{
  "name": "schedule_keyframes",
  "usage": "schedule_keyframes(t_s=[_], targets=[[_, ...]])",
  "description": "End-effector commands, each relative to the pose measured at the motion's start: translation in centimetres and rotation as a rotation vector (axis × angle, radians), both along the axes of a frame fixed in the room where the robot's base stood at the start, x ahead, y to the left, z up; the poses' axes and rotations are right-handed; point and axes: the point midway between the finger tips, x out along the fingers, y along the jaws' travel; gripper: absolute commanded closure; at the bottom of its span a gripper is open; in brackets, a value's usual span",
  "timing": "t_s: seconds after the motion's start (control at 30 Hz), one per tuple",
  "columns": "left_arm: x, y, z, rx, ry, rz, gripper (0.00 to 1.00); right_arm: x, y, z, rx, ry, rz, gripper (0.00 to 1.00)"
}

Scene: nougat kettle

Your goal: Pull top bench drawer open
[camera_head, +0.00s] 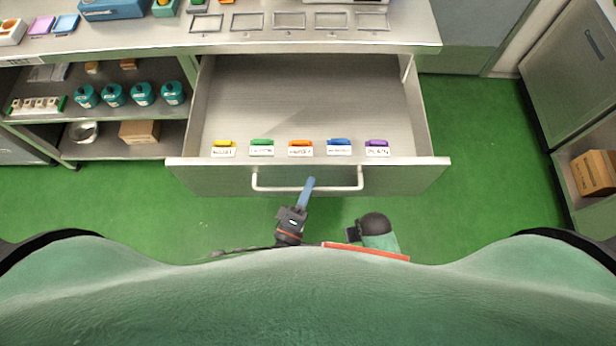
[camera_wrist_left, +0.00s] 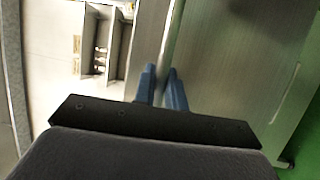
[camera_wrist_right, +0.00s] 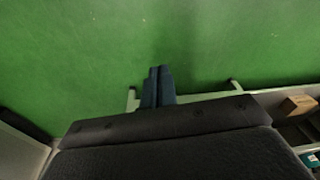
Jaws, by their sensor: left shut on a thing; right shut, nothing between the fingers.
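The top bench drawer (camera_head: 310,100) is pulled well out from under the bench top, and its metal interior shows from above. A pale bar handle (camera_head: 275,187) runs along its front face. My left gripper (camera_head: 309,183) is at the middle of the handle, shut on it. In the left wrist view its blue fingers (camera_wrist_left: 161,72) stand either side of a thin bar. My right arm's dark wrist shows low in the head view, right of the left gripper. In the right wrist view the right gripper (camera_wrist_right: 158,70) is shut and empty, over green floor.
Several small coloured labelled items, such as a yellow one (camera_head: 223,147) and a purple one (camera_head: 377,147), sit in a row near the drawer's front. Shelves with teal containers (camera_head: 143,94) stand left. A cabinet with a cardboard box (camera_head: 594,172) stands right. Green floor (camera_head: 490,150) between is clear.

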Motion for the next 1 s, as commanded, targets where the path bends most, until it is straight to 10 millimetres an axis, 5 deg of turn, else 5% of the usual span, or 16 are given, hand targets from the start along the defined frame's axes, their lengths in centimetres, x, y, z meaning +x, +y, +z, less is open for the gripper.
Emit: schedule_keyframes(t_s=[0.37,0.4,0.5,0.93,1.0], targets=[[-0.2,0.0,-0.1,0.002,0.001,0.000,1.00,0.3,0.0,0.1,0.000,-0.003,0.000,1.00],[-0.2,0.0,-0.1,0.002,0.001,0.000,0.81,0.3,0.0,0.1,0.000,-0.003,0.000,1.00],[-0.2,0.0,-0.1,0.001,0.001,0.000,0.66,0.3,0.0,0.1,0.000,-0.003,0.000,1.00],[-0.8,0.3,-0.4,0.001,0.001,-0.001,0.66,0.2,0.0,0.0,-0.002,0.005,0.001,1.00],[-1.5,0.6,-0.5,0.002,0.001,-0.001,0.66,0.6,0.1,1.8,0.002,-0.005,0.001,1.00]])
